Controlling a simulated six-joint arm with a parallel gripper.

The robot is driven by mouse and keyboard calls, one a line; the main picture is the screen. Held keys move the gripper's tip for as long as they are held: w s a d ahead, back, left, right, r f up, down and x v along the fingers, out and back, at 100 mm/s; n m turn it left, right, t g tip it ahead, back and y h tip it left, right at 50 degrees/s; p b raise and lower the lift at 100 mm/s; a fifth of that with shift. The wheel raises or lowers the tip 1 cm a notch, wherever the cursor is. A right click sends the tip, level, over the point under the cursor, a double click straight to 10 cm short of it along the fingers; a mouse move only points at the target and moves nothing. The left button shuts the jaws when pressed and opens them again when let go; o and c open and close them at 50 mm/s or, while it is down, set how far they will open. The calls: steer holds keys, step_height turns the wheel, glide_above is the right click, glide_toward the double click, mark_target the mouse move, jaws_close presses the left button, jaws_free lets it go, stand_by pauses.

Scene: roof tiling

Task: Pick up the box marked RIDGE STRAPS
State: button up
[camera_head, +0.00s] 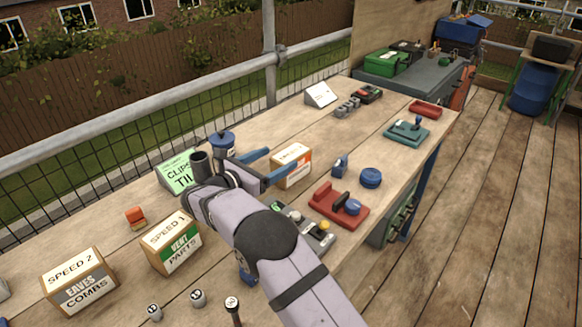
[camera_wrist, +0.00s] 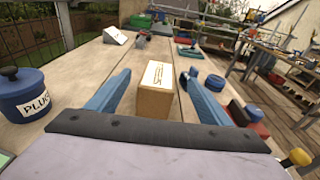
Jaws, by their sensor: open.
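A small cardboard box (camera_head: 293,157) with a white top label and an orange band stands on the bench. Its lettering is too small to read for sure, and I see no other box clearly marked RIDGE STRAPS. It also shows in the wrist view (camera_wrist: 154,102), upright, straight ahead. My gripper (camera_head: 281,161) is open, with its two blue fingers pointing at this box. In the wrist view the fingers (camera_wrist: 157,76) lie to either side of the box, with a gap on each side. The lower finger hides part of the box in the head view.
A blue PLUGS pot (camera_wrist: 22,97) is left of my gripper. A blue round piece (camera_head: 371,178) and a red tray (camera_head: 338,206) lie right of the box.

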mark_target(292, 152)
steer(key=shift+w+d+f, duration=0.15)
steer(key=shift+f, duration=0.3)
steer(key=shift+p+x, duration=0.95)
steer(key=shift+x, duration=2.7)
steer(key=shift+c, duration=0.6)
steer(key=c, duration=1.5)
steer(key=shift+w+r, duration=0.1)
jaws_close()
steer(key=shift+r, duration=0.1)
steer(key=shift+r+b, duration=0.45)
steer(key=shift+r, duration=4.5)
